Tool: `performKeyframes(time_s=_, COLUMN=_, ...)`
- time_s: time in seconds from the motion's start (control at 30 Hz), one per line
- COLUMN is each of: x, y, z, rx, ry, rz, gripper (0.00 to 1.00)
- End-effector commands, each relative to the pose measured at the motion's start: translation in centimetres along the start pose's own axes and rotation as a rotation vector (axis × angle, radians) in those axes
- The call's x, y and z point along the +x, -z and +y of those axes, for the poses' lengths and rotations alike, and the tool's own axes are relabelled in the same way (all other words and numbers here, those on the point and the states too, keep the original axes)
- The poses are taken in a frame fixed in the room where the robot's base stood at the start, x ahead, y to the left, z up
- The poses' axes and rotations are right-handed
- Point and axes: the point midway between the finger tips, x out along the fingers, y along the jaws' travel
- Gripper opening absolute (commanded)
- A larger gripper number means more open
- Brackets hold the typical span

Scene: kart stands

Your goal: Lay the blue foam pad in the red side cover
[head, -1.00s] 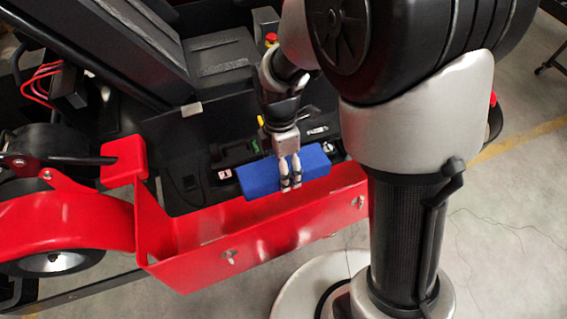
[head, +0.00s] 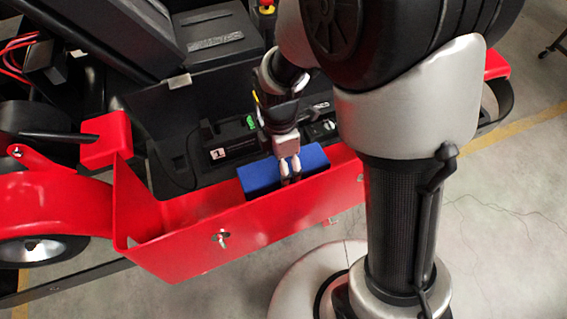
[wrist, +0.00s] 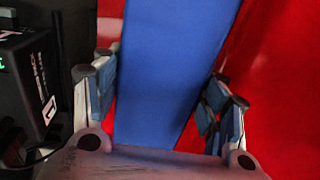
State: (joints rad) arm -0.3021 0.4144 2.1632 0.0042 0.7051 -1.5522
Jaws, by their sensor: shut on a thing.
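The blue foam pad (head: 262,178) is a flat block in the head view, partly inside the red side cover (head: 240,225), behind its front wall. The front wall hides the pad's lower part. My gripper (head: 289,168) is shut on the pad from above. In the wrist view the pad (wrist: 172,70) lies between my two fingers (wrist: 160,105), with red walls of the cover (wrist: 285,90) on both sides. I cannot tell whether the pad touches the cover's floor.
A black kart body with a seat (head: 215,65) stands behind the cover. A black box with a white label (wrist: 28,85) is close on the left in the wrist view. The left part of the cover is empty. Bare concrete floor (head: 500,220) lies at the right.

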Motion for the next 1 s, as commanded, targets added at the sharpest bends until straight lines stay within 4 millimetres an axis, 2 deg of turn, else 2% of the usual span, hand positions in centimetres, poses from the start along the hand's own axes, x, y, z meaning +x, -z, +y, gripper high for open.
performKeyframes(time_s=0.03, x=0.9, y=0.0, z=0.0, rx=0.0, ry=0.001, rz=0.0, gripper=0.46)
performKeyframes(time_s=0.5, x=5.4, y=0.0, z=0.0, rx=0.0, ry=0.001, rz=0.0, gripper=0.46)
performKeyframes(time_s=0.73, x=6.7, y=0.0, z=0.0, rx=0.0, ry=0.0, rz=0.0, gripper=0.46)
performKeyframes(time_s=1.0, x=6.9, y=0.0, z=0.0, rx=0.0, ry=0.0, rz=0.0, gripper=0.46)
